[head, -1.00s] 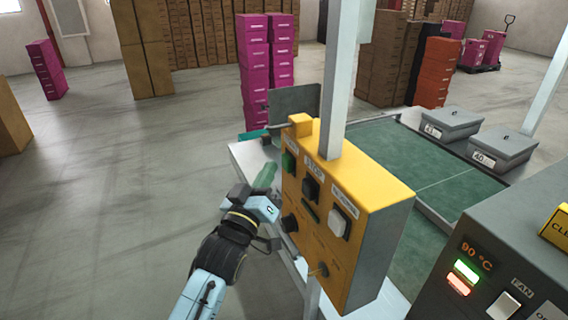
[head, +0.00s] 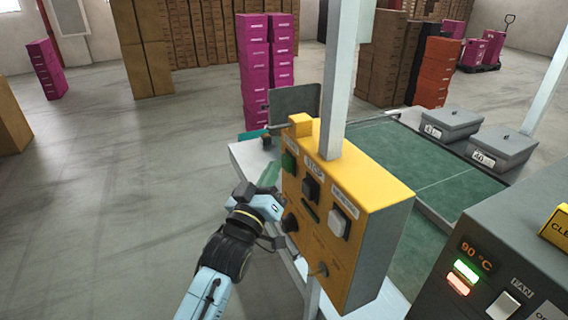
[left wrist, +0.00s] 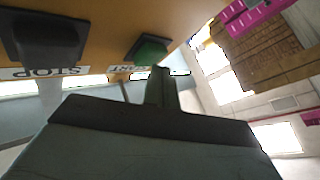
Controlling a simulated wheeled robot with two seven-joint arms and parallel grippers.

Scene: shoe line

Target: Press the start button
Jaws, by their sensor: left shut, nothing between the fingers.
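The green start button (head: 289,161) is at the upper left of the yellow control box (head: 372,207) on a post. In the left wrist view the start button (left wrist: 150,48) sits under the upper edge, beside its START label. My left gripper (head: 270,203) is shut and empty, close to the left side of the box face and below the start button in the head view. In the left wrist view its closed fingertips (left wrist: 160,76) appear just below the button; I cannot tell whether they touch it. My right gripper is not in view.
The black stop button (head: 310,190) is beside the start button, with a white button (head: 338,222) and black knob (head: 290,223) nearby. A grey machine (head: 490,265) reading 90 °C stands at right. Behind is a green-topped table (head: 400,160) with grey lidded boxes.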

